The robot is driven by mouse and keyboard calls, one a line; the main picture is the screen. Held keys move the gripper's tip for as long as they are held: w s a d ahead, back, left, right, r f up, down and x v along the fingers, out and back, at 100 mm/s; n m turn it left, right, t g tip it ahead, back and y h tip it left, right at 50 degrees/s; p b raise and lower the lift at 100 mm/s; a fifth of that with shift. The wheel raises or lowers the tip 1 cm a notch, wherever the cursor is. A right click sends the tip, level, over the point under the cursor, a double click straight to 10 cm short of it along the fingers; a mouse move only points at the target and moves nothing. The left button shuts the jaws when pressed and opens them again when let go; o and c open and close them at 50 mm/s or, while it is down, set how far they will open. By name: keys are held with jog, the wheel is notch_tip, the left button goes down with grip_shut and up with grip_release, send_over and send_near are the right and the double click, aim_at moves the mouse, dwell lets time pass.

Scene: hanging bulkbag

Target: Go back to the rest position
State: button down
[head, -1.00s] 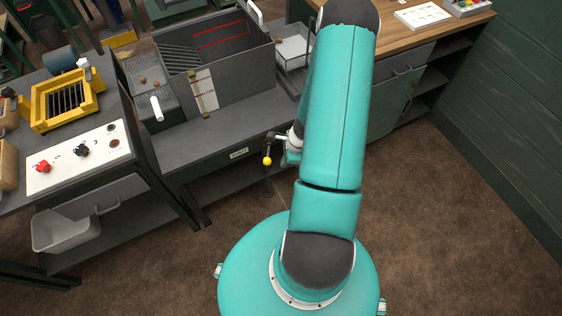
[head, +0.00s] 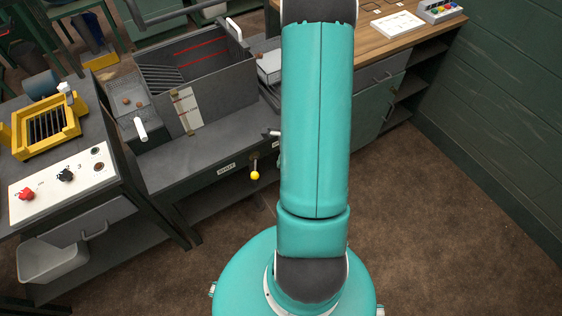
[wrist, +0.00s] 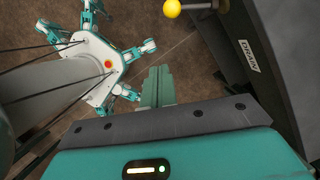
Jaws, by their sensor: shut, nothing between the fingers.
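In the wrist view my gripper (wrist: 158,88) is shut and empty, its fingertips together above the brown floor. It points down between my own legged base and the dark bench side. A yellow-knobbed lever (wrist: 172,8) shows at the top of the wrist view, apart from the fingers, near a DRAIN label (wrist: 249,56). In the head view the yellow knob (head: 255,175) hangs at the bench front, just left of my arm. My arm covers the middle of the head view, and the gripper is hidden there.
A grey open-topped bin (head: 215,95) stands on the bench at the left. A control panel (head: 62,180) with a red knob and a yellow frame (head: 45,128) are farther left. A wooden-topped counter (head: 375,42) is at the back right. The floor (head: 450,220) at right is clear.

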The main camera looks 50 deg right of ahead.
dwell(0.3)
jog(key=w+a+r+n, duration=0.2)
jog(key=a+r+n, duration=0.2)
jog(key=r, duration=0.3)
jog(key=w+a+r+n+t, duration=0.1)
jog(key=w+a+r+n, duration=0.3)
jog(key=r, duration=0.4)
jog(key=w+a+r+n, duration=0.1)
jog(key=a+r+n, duration=0.35)
jog(key=r, duration=0.25)
jog(key=s+a+r+n+t+h, duration=0.1)
jog(key=s+a+r+n, duration=0.4)
jog(key=r, duration=0.3)
jog(key=s+a+r+n+t+h, duration=0.1)
jog(key=s+a+r+n, duration=0.4)
jog(key=a+r+n, duration=0.3)
jog(key=shift+s+a+r+h, duration=0.2)
jog(key=shift+r+h, duration=0.1)
jog(key=shift+r, duration=0.15)
jog(key=c, duration=2.2)
grip_release()
